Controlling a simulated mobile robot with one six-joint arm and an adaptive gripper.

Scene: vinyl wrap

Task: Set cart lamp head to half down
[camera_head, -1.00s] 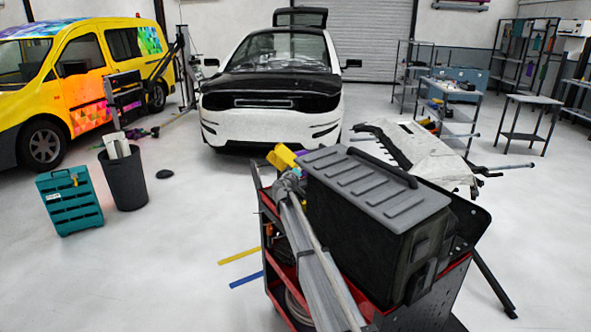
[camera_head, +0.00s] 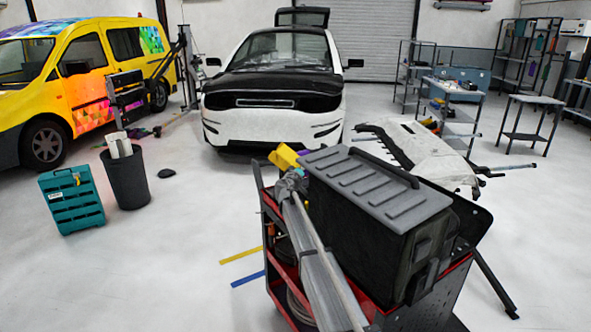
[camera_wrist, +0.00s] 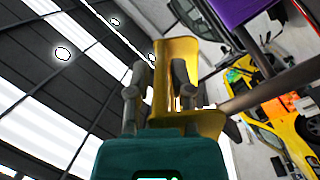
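In the wrist view a large yellow piece, apparently the same lamp head (camera_wrist: 174,60), lies close in front of my gripper (camera_wrist: 156,80). The two grey fingers stand apart. The yellow surface shows between them and extends past the right finger. I cannot tell whether either finger touches it.
A teal crate (camera_head: 72,200) and black bin (camera_head: 126,178) stand left. A white bumper (camera_head: 425,155) lies behind the cart. Floor between bin and cart is mostly clear.

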